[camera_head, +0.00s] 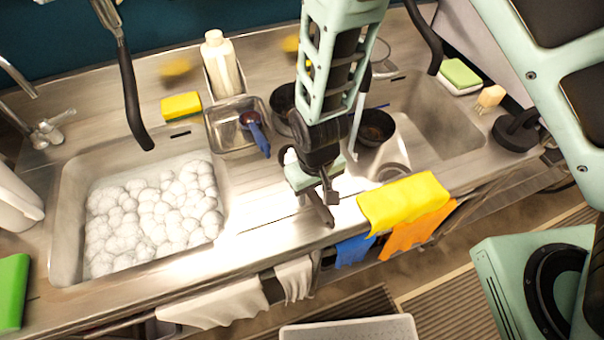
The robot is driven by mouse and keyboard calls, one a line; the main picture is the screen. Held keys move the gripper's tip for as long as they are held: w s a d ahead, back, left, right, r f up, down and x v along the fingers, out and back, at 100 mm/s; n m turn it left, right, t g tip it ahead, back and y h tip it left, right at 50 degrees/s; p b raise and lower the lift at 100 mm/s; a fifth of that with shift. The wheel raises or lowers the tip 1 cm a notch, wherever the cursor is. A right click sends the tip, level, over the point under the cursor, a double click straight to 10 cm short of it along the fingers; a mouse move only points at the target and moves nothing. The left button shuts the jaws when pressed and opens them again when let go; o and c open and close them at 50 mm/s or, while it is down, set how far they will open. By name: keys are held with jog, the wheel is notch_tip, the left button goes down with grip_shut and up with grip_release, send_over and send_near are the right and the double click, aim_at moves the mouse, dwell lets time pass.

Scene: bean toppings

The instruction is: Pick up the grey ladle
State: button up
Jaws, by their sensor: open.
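A long pale grey handle (358,105) stands steeply beside my arm, at the black pot on the right; it looks like the grey ladle, but its bowl end is not clearly visible. My gripper (320,208) points down over the steel counter strip in front of the sinks, left of the yellow cloth. It is open, with nothing seen between its fingers. It is nearer the counter's front edge than the grey handle and apart from it. My arm hides part of the area behind.
A blue-handled utensil (255,131) rests in a metal container (225,143). A black pot (375,128) sits by the right sink (440,120). The left sink holds white foam (150,215). Yellow and orange cloths (403,203) drape over the front edge. A white bottle (220,62) stands behind.

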grip_shut()
jog(key=shift+r, duration=0.1)
